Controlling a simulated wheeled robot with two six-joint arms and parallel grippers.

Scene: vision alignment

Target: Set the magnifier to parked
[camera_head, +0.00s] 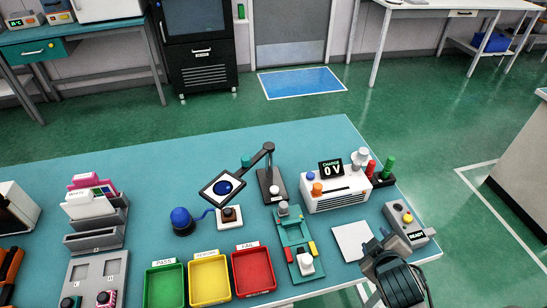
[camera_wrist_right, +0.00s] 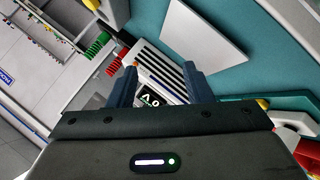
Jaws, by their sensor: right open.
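The magnifier (camera_head: 208,194) shows in the head view as a square framed lens with a dark blue disc in it. It hangs on a jointed dark arm that rises from a dark base (camera_head: 271,187) with a pale knob on it. The lens frame is tilted and sits above the table, left of its base. My right gripper (camera_head: 374,243) is at the table's right front, well to the right of the magnifier and apart from it. In the right wrist view its two fingers (camera_wrist_right: 158,75) are spread, with nothing held between them. My left gripper is not in view.
A white charger box (camera_head: 337,200) reading 0 V stands right of the magnifier. A blue dome (camera_head: 182,221) with a cable is at its left. Green, yellow and red trays (camera_head: 253,271) line the front. A white pad (camera_head: 352,241) lies near my right gripper.

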